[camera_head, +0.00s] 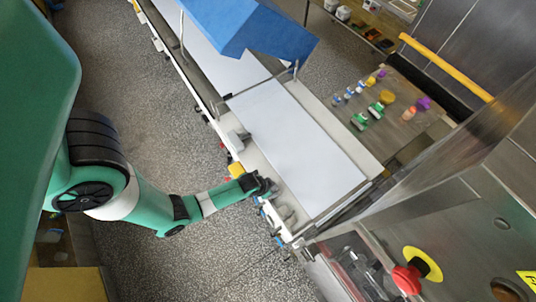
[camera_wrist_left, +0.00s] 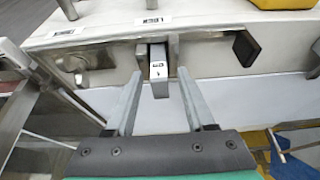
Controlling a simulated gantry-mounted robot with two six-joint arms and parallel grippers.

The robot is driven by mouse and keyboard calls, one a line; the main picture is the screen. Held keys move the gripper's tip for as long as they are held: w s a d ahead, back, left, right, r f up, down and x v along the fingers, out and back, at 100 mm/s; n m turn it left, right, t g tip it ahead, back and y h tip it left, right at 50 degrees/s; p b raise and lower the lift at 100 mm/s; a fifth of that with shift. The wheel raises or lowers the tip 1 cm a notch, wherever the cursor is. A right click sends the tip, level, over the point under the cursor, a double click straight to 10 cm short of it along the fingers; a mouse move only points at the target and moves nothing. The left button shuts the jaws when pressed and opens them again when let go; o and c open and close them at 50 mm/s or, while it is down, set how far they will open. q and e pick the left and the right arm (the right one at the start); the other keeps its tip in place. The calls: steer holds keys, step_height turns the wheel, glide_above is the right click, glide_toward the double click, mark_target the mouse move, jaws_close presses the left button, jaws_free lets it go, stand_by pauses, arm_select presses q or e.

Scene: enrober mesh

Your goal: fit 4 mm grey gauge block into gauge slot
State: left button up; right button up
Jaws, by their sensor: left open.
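In the left wrist view, a narrow grey block (camera_wrist_left: 158,68) with a small dark marking stands upright in a gap in the metal fixture (camera_wrist_left: 105,58) on the conveyor's side. Its lower end sticks out toward me. My left gripper (camera_wrist_left: 157,88) is open, with one finger on each side of the block's lower end; I see gaps between fingers and block. How deep the block sits in the gap is hidden. In the head view my left gripper (camera_head: 264,186) is at the conveyor's near edge, and the block is too small to make out. My right gripper is not in view.
A dark square knob (camera_wrist_left: 245,48) is right of the block. A yellow part (camera_head: 236,170) is on the conveyor edge near my gripper. The white belt (camera_head: 300,150) is clear. A blue hood (camera_head: 245,25) covers its far part; a red button (camera_head: 407,279) is at lower right.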

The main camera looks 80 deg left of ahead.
arm_select(q)
steer(key=v, duration=0.2)
steer(key=shift+s+r+p, duration=0.1)
steer(key=shift+r+p, duration=0.25)
steer(key=s+d+b, duration=0.1)
steer(key=s+d, duration=0.4)
steer(key=s, duration=0.6)
steer(key=shift+r+b, duration=0.15)
steer(key=shift+b, duration=0.15)
